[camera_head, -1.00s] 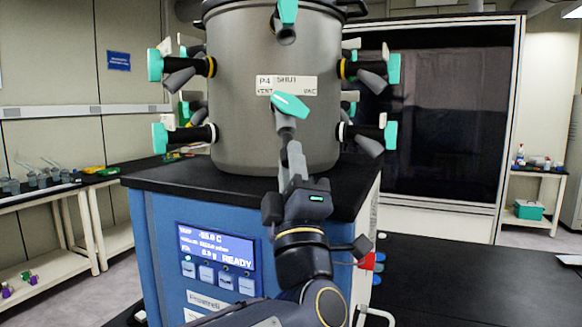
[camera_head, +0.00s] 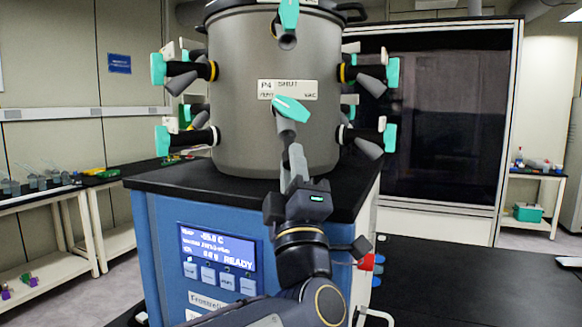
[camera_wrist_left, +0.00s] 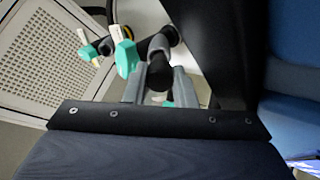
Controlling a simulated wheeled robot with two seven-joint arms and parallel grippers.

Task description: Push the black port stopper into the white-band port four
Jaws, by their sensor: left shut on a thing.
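My left gripper (camera_head: 292,150) points up and away at the front of the grey drum, its fingers closed just below the teal valve handle (camera_head: 291,110) under the P4 label (camera_head: 287,89). In the left wrist view, the two grey fingers of the left gripper (camera_wrist_left: 160,85) close on a dark piece that looks like the black port stopper (camera_wrist_left: 159,73). In the head view the gripper hides the stopper. The port four mouth and its band are hidden behind the handle and fingers, so I cannot tell how far in the stopper sits. My right gripper is out of view.
The grey drum (camera_head: 240,130) stands on the black top of a blue freeze dryer (camera_head: 162,235). Other ports with teal handles stick out on both sides, such as the lower right one (camera_head: 390,137). The black bench (camera_head: 450,285) at the right is mostly clear.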

